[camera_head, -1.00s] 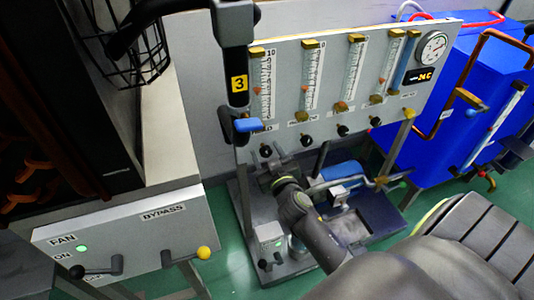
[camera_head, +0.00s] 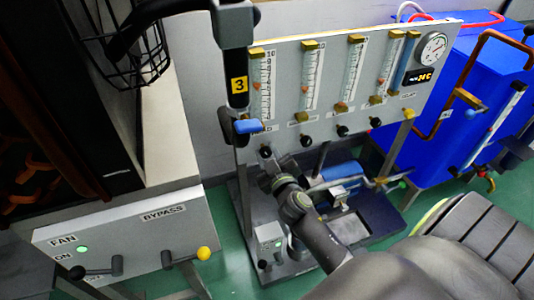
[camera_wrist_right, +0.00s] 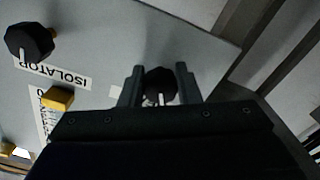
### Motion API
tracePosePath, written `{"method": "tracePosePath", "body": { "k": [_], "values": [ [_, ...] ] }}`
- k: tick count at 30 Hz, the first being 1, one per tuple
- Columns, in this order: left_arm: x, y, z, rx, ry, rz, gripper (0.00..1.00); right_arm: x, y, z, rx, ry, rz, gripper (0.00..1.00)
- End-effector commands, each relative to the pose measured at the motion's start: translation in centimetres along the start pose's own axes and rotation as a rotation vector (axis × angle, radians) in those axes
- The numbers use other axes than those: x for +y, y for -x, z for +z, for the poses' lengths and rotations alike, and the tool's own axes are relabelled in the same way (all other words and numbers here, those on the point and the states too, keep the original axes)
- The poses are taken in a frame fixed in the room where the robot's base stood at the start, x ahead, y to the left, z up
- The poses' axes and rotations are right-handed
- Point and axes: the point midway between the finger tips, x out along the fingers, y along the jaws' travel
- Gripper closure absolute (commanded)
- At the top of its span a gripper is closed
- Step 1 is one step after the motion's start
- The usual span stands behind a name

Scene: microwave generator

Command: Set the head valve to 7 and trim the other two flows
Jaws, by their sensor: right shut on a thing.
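The grey flow panel (camera_head: 330,75) carries several upright flow tubes with scales and orange floats. Black knobs run along the panel's lower edge. My right gripper (camera_head: 268,172) is at the leftmost knob (camera_head: 265,152), below that tube. In the right wrist view, my right gripper's fingers (camera_wrist_right: 160,85) stand on both sides of this black knob (camera_wrist_right: 160,80). The ISOLATOR label and another knob (camera_wrist_right: 30,42) are to the left there. My left gripper is out of view.
A dark pipe with a blue lever (camera_head: 247,126) and a yellow 3 tag hangs close to the leftmost tube. A grey box (camera_head: 130,235) with FAN and BYPASS levers stands at left. A blue tank (camera_head: 450,100) stands at right. A round gauge (camera_head: 432,46) tops the panel.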

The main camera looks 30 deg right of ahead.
Motion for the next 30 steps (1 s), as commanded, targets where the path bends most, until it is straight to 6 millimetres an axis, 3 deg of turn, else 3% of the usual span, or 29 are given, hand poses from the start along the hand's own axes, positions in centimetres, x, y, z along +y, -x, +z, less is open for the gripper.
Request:
{"method": "tracePosePath", "body": {
  "k": [6, 15, 16, 20, 30],
  "values": [
    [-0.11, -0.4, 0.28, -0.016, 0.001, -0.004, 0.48, 0.06, 0.03, 0.05, -0.001, 0.124, -0.001, 0.93],
    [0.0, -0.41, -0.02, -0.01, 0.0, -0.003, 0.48, 0.04, 0.04, 0.08, -0.001, 0.132, -0.001, 0.93],
    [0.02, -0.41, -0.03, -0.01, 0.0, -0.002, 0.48, 0.04, 0.04, 0.08, -0.001, 0.131, -0.001, 0.67],
    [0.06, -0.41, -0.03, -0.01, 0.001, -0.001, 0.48, 0.04, 0.04, 0.07, -0.001, 0.131, -0.001, 0.5],
    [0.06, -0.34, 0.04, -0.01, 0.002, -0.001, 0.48, 0.05, 0.21, 0.05, -0.001, 0.13, 0.0, 0.48]
  ]
}}
